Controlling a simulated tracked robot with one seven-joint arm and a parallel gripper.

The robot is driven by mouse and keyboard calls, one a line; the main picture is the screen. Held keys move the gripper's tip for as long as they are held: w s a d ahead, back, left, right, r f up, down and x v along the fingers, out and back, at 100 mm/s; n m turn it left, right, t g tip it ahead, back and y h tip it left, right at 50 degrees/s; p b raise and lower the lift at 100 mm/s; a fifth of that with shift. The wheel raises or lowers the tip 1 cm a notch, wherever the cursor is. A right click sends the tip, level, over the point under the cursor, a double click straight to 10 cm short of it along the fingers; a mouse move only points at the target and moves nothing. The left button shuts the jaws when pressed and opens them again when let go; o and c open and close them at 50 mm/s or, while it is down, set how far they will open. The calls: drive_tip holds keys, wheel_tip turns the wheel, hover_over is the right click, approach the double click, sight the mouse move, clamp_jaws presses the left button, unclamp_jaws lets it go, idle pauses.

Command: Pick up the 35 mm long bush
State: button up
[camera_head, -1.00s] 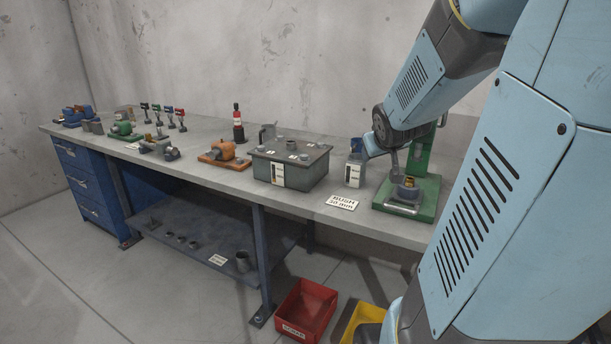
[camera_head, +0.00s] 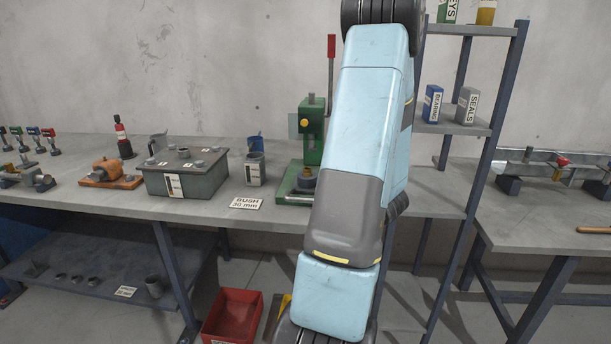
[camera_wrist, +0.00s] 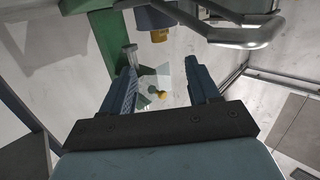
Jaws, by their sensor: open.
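A card reading BUSH with a small mm size (camera_head: 246,203) lies at the front edge of the bench; I cannot read its number surely. Near it stands a grey pot (camera_head: 255,172). A small brass-coloured part (camera_head: 306,179) sits on the base of the green press (camera_head: 312,140), partly beside my arm. Small round grey pieces (camera_head: 184,153) stand on the grey box (camera_head: 190,181). I cannot tell which piece is the 35 mm bush. My gripper (camera_wrist: 160,72) shows in the wrist view with fingers apart and nothing between them; my arm hides it in the head view.
A lower shelf (camera_head: 105,268) holds several grey rings. A red bin (camera_head: 232,315) stands on the floor. Right of my arm are a shelf rack (camera_head: 482,130) and another bench (camera_head: 560,235). Green and grey metal parts lie close around my gripper in the wrist view.

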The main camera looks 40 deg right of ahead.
sight(310, 171)
drive_tip(key=shift+t+y, duration=0.3)
drive_tip(key=w, duration=0.4)
drive_tip(key=w+d+f, duration=0.1)
drive_tip(key=w, duration=0.7)
drive_tip(key=shift+w+d+f, duration=0.1)
drive_tip(key=shift+d+f, duration=0.1)
drive_tip(key=shift+c, duration=0.2)
clamp_jaws()
